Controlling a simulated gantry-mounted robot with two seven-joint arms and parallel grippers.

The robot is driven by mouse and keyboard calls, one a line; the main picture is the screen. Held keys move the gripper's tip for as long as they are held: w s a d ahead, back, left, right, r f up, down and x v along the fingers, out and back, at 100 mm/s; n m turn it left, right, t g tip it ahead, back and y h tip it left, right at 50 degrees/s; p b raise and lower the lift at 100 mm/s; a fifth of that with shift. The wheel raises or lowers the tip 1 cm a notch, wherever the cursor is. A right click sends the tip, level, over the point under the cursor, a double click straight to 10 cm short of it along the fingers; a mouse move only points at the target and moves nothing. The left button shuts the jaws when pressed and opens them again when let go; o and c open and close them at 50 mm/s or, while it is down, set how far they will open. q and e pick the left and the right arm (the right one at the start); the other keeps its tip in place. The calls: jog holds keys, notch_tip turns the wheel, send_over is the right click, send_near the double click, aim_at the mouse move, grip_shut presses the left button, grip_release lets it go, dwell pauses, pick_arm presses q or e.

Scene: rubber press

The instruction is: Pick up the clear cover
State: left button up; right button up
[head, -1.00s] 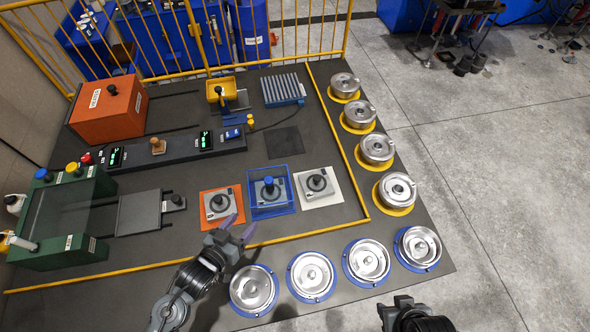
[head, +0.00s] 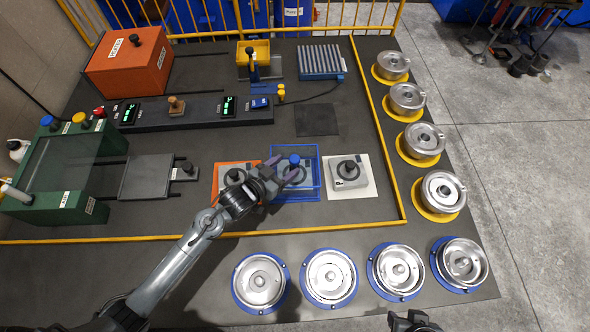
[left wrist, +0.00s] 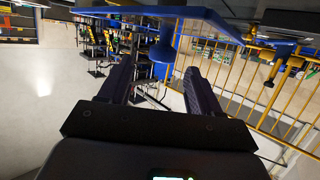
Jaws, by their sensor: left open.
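The clear cover (head: 310,175) is a see-through box with blue edges and a blue knob (head: 295,159) on top. It stands over a grey part on a blue mat, in the middle of a row of three. My left gripper (head: 284,169) is at the cover, in front of and partly hiding its left side. In the left wrist view the blue knob (left wrist: 162,50) shows between the open fingertips or just beyond them, with a gap on each side. Part of my right gripper (head: 408,322) shows at the bottom edge; its jaws are not clear.
An orange mat (head: 218,193) lies left of the cover and a white mat (head: 366,190) right, each with a grey part. A yellow rail (head: 150,238) runs in front. Silver round moulds (head: 262,282) line the front and right. A dark square (head: 317,119) behind is bare.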

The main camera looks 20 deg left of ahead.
aim_at(291, 162)
pick_arm(q)
jog(key=shift+b+x, duration=0.35)
jog(key=shift+x, duration=2.55)
jog(key=shift+a+f, duration=0.1)
jog(key=shift+a, duration=0.05)
